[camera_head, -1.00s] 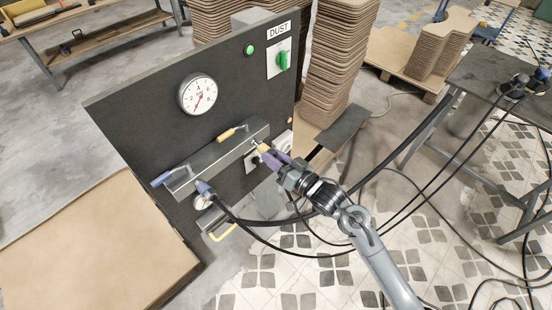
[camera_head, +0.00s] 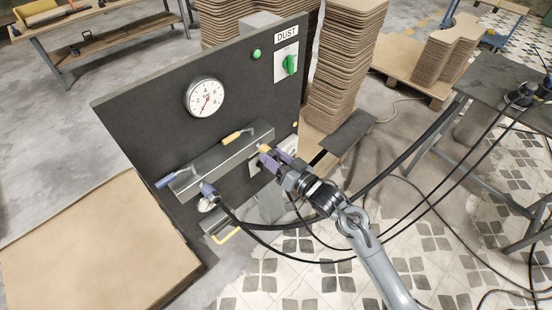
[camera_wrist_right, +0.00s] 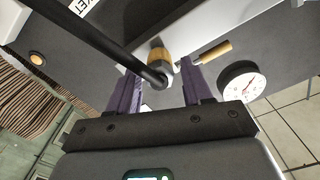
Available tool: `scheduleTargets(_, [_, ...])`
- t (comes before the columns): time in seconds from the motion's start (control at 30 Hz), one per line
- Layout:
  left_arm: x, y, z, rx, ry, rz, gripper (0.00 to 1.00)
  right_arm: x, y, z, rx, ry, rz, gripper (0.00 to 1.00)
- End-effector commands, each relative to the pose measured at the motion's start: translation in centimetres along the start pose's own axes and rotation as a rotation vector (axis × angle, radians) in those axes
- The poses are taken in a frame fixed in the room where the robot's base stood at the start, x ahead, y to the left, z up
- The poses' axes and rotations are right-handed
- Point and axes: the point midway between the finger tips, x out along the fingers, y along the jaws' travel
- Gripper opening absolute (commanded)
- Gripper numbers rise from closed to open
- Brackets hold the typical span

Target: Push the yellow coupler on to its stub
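The yellow coupler (camera_head: 263,148) is at the right end of the grey manifold box (camera_head: 222,160) on the dark panel. In the right wrist view the coupler (camera_wrist_right: 159,60) has its far end against the box and a black hose at its near end. How far it sits on its stub is hidden. My right gripper (camera_head: 274,160) has purple fingers on either side of the coupler; in the wrist view its fingers (camera_wrist_right: 161,72) stand apart with gaps beside it. The gripper looks open. My left gripper is not in view.
A blue coupler (camera_head: 207,190) with a black hose is at the box's left. A yellow-handled lever (camera_head: 232,137) and a blue-handled lever (camera_head: 165,180) lie along the box. A gauge (camera_head: 204,97) and green knob (camera_head: 291,65) are above. Board stacks (camera_head: 345,70) stand behind.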

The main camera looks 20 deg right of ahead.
Motion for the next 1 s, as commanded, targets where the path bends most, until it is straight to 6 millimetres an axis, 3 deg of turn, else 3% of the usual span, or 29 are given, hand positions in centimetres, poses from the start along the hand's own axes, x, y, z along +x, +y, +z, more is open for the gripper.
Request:
scheduleTargets(0.07, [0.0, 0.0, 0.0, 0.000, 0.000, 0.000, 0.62, 0.0, 0.0, 0.0, 0.000, 0.000, 0.000, 0.62])
scheduleTargets(0.47, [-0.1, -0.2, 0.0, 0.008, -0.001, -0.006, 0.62, -0.6, 0.1, 0.0, 0.000, -0.001, 0.002, 0.62])
scheduleTargets(1.0, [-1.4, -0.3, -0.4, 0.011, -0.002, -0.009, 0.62, -8.8, 0.0, 0.0, -0.001, -0.002, 0.001, 0.62])
